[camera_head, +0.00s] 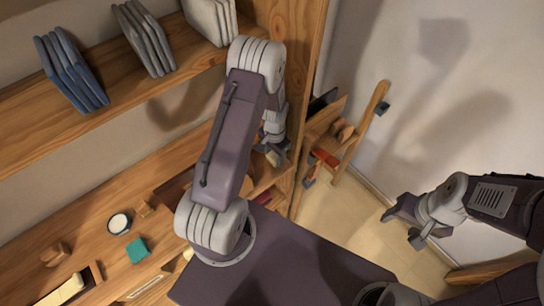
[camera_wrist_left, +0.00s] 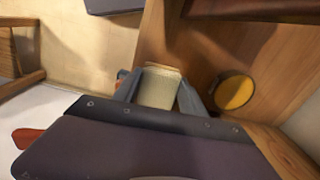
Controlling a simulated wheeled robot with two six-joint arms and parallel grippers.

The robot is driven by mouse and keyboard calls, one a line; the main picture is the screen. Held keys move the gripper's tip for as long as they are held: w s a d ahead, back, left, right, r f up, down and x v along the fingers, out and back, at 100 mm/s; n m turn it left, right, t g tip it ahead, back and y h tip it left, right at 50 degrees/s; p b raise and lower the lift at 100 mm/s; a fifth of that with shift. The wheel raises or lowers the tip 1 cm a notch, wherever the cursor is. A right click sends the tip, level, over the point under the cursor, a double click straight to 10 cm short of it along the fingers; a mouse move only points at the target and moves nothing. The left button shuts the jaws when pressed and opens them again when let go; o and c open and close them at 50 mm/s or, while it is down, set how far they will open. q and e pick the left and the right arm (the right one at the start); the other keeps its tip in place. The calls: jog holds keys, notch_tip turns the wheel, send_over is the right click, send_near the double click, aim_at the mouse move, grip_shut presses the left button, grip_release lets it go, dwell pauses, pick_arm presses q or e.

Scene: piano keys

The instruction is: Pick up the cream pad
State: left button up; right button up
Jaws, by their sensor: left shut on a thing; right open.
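The cream pad (camera_wrist_left: 159,90) sits between the two grey fingers of my left gripper in the left wrist view. My left gripper (camera_head: 273,150) is shut on it, close to the wooden shelf unit's right side in the head view. There only a small pale bit of the pad (camera_head: 272,158) shows beside the fingers. I cannot tell whether the pad touches the wood beneath. My right gripper (camera_head: 404,226) is open and empty, over the floor at the right, far from the pad.
A round yellow-topped piece (camera_wrist_left: 234,92) lies just right of the left gripper in the wrist view. A wooden upright (camera_head: 303,90) stands close by. A wooden chair (camera_head: 345,140) is to the right. A teal block (camera_head: 137,250) and a round white-topped piece (camera_head: 119,223) lie on the desk.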

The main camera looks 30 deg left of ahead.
pick_arm(q)
jog(key=s+d+b, duration=0.1)
jog(key=s+d, duration=0.3)
jog(key=d, duration=0.3)
jog(key=s+d+b, duration=0.2)
jog(key=s+d, duration=0.2)
jog(key=d, duration=0.3)
jog(key=shift+d+b, duration=0.25)
jog(key=shift+b, duration=0.05)
jog(key=o, duration=0.9)
jog(key=c, duration=0.6)
jog(key=shift+w, duration=0.1)
